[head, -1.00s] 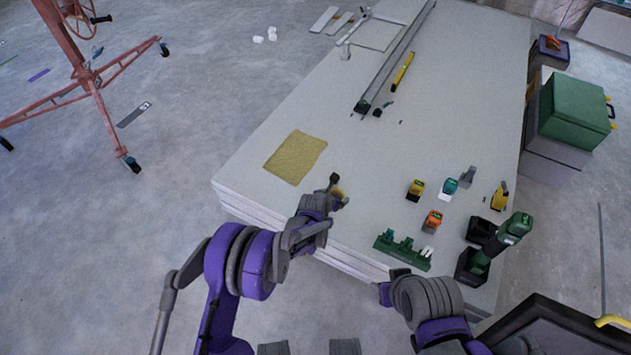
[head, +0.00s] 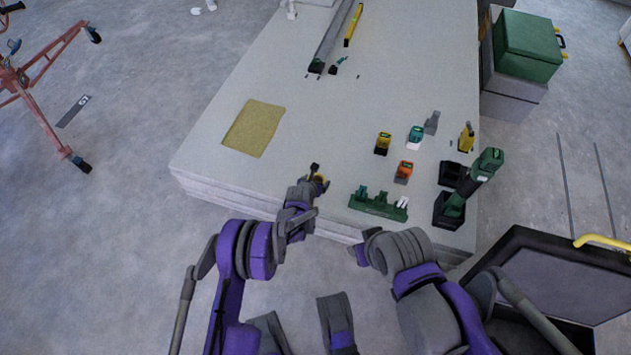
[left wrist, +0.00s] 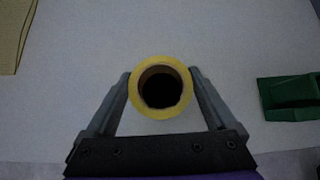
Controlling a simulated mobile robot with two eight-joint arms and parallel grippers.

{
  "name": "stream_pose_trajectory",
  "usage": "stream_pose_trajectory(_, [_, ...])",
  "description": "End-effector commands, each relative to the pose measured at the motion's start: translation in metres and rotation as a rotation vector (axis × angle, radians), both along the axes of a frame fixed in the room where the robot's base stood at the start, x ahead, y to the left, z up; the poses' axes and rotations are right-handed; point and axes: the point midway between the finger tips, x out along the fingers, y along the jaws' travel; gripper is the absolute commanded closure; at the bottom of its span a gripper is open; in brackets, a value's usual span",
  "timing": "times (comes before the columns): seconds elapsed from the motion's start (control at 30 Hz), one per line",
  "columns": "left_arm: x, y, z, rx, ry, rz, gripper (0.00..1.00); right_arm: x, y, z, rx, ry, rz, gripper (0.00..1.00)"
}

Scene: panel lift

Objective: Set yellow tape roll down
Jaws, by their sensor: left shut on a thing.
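The yellow tape roll (left wrist: 160,113) sits between the two fingers of my left gripper (left wrist: 160,90) in the left wrist view, its dark round hole facing the camera. In the head view my left gripper (head: 317,178) is over the front edge area of the pale panel stack (head: 300,110), and only a small bit of the yellow tape roll (head: 322,181) shows beside it. I cannot tell whether the roll touches the panel. My right gripper (head: 362,253) is low in front of the stack, mostly hidden by its own arm, and its jaws cannot be made out.
A tan sheet (head: 255,127) lies left of the left gripper. Bare panel lies between sheet and blocks.

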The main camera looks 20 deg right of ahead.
Motion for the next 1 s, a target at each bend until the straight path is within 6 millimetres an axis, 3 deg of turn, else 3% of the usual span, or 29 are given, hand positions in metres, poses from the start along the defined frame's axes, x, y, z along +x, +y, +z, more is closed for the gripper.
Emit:
stream_pose_trajectory(0.4, [0.000, 0.000, -0.007, 0.000, 0.000, 0.000, 0.67, 0.001, 0.000, -0.005, 0.000, 0.001, 0.000, 0.50])
stream_pose_trajectory(0.43, [0.000, 0.000, -0.007, 0.000, 0.000, 0.000, 0.07, 0.001, 0.000, -0.005, 0.000, 0.001, 0.000, 0.50])
stream_pose_trajectory(0.47, [0.000, 0.000, -0.007, 0.000, 0.000, 0.000, 0.02, 0.001, 0.000, -0.004, 0.000, 0.001, 0.000, 0.50])
stream_pose_trajectory(0.77, [0.000, 0.000, -0.003, 0.000, 0.000, 0.000, 0.00, 0.000, 0.000, -0.002, 0.000, 0.000, 0.000, 0.50])
stream_pose_trajectory(1.0, [-0.019, 0.013, 0.024, 0.000, -0.001, 0.001, 0.00, -0.001, 0.000, 0.010, 0.000, -0.003, 0.000, 0.50])
